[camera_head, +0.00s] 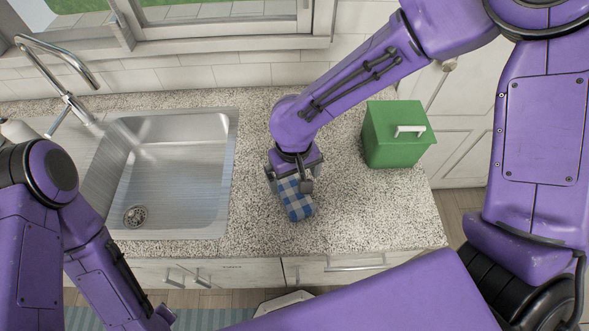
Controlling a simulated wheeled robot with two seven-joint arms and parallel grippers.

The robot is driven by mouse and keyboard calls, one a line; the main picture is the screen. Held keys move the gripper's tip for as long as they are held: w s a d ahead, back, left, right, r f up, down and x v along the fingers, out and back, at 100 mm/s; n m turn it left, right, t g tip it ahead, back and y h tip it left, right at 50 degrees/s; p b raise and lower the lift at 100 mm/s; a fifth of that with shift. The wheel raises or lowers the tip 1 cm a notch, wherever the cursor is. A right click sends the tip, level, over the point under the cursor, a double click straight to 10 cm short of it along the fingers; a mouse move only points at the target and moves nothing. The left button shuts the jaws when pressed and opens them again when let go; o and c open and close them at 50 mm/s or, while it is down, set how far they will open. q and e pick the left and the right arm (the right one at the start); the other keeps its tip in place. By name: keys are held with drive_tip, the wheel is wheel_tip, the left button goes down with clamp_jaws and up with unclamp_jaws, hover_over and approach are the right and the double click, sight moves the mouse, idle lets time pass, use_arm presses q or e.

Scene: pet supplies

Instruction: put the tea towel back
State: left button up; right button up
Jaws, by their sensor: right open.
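The tea towel (298,205) is a small folded blue-and-white checked cloth. It lies on the speckled worktop to the right of the sink. My right gripper (291,184) points down at the towel's far end, with its jaws open. Its fingers and wrist cover that end, so I cannot tell whether the fingers touch the cloth. My left arm is at the left edge and runs down to the bottom of the view. Its gripper does not show.
A steel sink (222,190) with a tap (62,88) is on the left. A green box with a white handle (385,140) stands at the back right. Cupboards and drawers (345,268) are below the worktop's front edge. Worktop (375,215) is clear right of the towel.

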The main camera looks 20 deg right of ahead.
drive_tip(key=shift+r, duration=2)
